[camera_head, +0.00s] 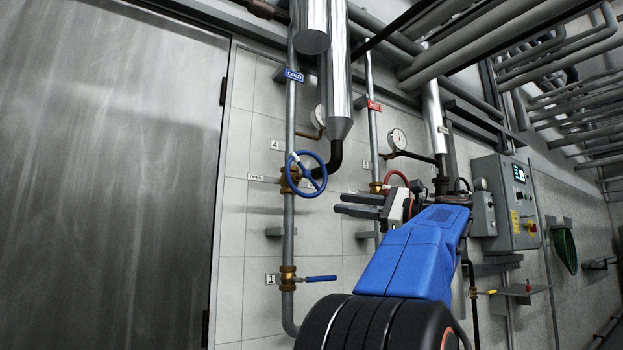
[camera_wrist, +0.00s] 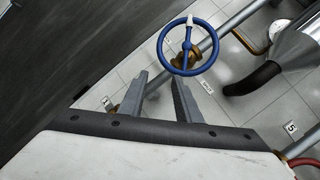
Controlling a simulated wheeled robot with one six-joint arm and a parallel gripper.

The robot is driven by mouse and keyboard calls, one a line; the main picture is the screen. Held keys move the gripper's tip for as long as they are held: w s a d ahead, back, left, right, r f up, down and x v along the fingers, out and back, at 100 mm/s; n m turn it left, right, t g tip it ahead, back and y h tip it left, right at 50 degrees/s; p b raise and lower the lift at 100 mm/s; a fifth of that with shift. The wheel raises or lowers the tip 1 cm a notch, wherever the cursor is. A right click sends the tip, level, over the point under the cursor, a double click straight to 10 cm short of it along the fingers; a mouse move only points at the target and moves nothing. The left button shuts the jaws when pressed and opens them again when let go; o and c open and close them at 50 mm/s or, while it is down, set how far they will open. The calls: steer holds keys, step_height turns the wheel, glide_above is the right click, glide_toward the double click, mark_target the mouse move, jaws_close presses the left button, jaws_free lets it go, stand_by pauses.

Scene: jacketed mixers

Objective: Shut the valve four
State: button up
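Valve four is a blue round handwheel (camera_head: 306,173) on a brass body on the vertical grey pipe, under a "4" label (camera_head: 275,145). In the wrist view the blue handwheel (camera_wrist: 188,46) is whole, with a white mark on its rim at the top. My gripper (camera_head: 338,204) is to the right of and a little below the wheel, pointing left. In the wrist view my gripper (camera_wrist: 158,90) has its two fingers apart with nothing between them. The fingertips are short of the wheel and not touching it.
A brass valve (camera_head: 288,278) with a blue lever is lower on the same pipe, by a "1" label. A red handwheel (camera_head: 396,182) is behind my arm. A black elbow pipe (camera_head: 330,163) runs close right of the blue wheel. A grey control box (camera_head: 506,200) hangs at right.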

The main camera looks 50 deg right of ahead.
glide_toward(302, 176)
steer(key=shift+t, duration=0.4)
steer(key=x, duration=0.6)
steer(key=shift+f, duration=0.1)
stand_by(0.4)
jaws_close()
